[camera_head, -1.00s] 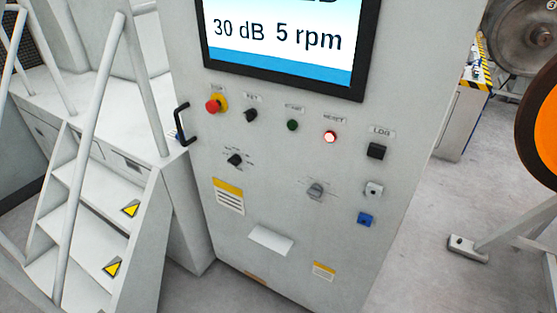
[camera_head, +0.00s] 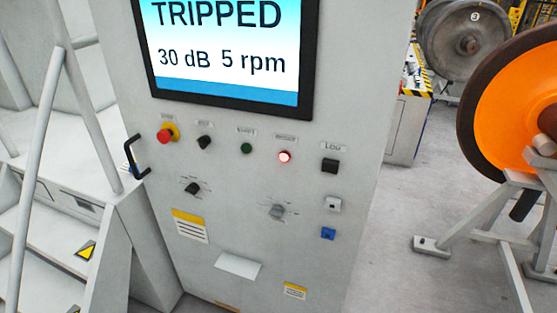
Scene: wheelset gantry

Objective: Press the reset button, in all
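The reset button (camera_head: 284,157) is a small round button lit red on the grey control cabinet (camera_head: 345,80), right of the green start button (camera_head: 246,148). Its label above is blurred now. The screen (camera_head: 225,45) above reads "TRIPPED", "30 dB" and "5 rpm". A red stop button on a yellow base (camera_head: 167,134) sits at the left of the row, with a black key switch (camera_head: 205,143) beside it. Neither of my grippers shows in the head view.
A black handle (camera_head: 138,157) sticks out at the cabinet's left edge. White steps with rails (camera_head: 45,150) stand at the left. An orange wheel on a stand (camera_head: 500,100) is at the right, with a grey wheel (camera_head: 465,40) behind. Floor between cabinet and stand is clear.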

